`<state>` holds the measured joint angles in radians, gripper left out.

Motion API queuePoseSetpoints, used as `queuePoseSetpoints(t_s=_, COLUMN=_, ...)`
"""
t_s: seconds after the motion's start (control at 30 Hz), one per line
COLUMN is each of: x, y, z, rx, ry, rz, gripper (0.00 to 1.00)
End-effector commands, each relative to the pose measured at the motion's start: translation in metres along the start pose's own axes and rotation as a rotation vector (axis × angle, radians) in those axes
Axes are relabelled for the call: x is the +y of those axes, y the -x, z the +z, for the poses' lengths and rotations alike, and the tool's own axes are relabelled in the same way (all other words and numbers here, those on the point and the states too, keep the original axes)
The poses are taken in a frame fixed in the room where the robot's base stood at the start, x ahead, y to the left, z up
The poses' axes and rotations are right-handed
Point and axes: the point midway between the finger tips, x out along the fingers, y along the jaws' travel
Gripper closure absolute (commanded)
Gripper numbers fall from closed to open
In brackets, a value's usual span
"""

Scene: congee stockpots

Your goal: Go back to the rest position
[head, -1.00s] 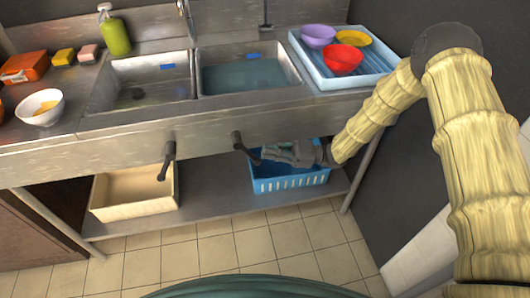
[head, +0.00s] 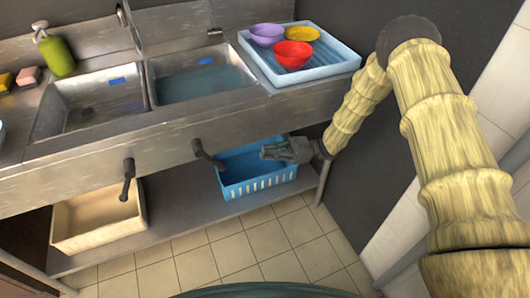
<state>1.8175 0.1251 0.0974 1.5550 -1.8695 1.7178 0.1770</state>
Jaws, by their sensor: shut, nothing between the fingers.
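My gripper (head: 268,152) is in front of the sink counter, at the right, with its fingers pointing left. It is shut and empty. In the picture it overlaps the top of the blue basket (head: 262,183) on the lower shelf. A dark lever handle (head: 205,153) on the counter front is just left of the fingertips, with a visible gap between them. My arm comes in from the right side of the view.
A blue tray (head: 262,62) on the counter holds purple, red and yellow bowls. Two sink basins (head: 95,100) lie left of it. A second lever (head: 127,178) hangs above a cream bin (head: 98,218). Tiled floor (head: 235,250) in front is clear.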

Motion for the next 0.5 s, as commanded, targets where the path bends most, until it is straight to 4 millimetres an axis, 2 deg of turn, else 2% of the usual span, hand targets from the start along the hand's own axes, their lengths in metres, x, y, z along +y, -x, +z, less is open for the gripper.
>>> queuePoseSetpoints(t_s=0.37, x=0.0001, y=-0.0009, z=0.0002, rx=0.000, ry=-0.001, rz=0.001, gripper=1.00)
queuePoseSetpoints(t_s=0.5, x=-0.0003, y=-0.0046, z=0.0060, rx=-0.015, ry=-0.019, rz=0.058, gripper=1.00)
